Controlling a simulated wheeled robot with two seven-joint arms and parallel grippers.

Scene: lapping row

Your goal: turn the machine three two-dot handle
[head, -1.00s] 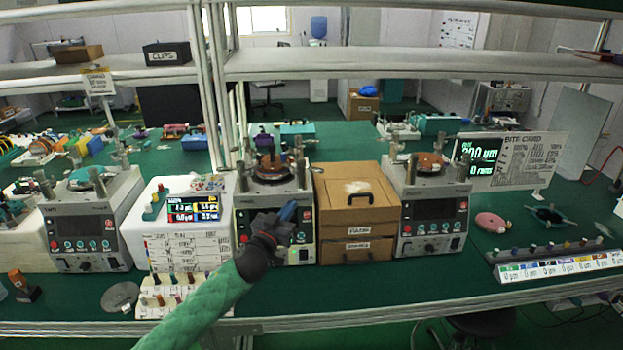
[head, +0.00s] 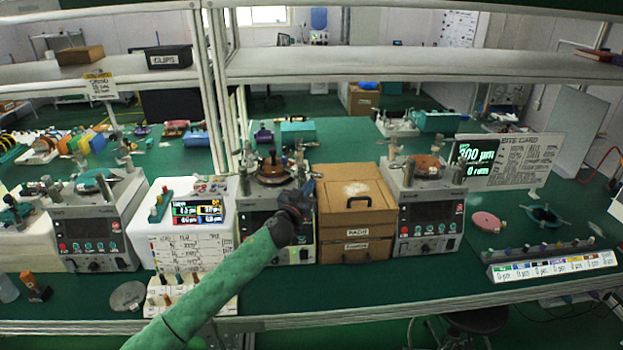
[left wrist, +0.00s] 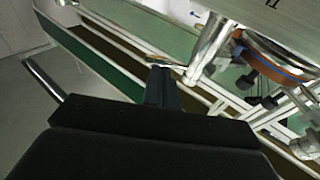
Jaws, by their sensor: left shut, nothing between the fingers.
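Several lapping machines stand in a row on the green bench. The middle machine (head: 262,222) has a round plate (head: 273,172) with upright posts around it on top. I cannot make out dots on any handle or a machine number. My left gripper (head: 309,187) is in front of this machine's upper right side, its arm hiding part of the front panel. In the left wrist view its fingers (left wrist: 162,88) are shut and empty, beside a bright metal post (left wrist: 208,48). A brown-rimmed disc (left wrist: 275,55) is to the right. My right gripper is not in view.
A wooden drawer box (head: 356,215) stands close right of the middle machine, with another machine (head: 430,225) beyond. A white box with a display (head: 198,213) stands left. A shelf (head: 420,68) crosses above.

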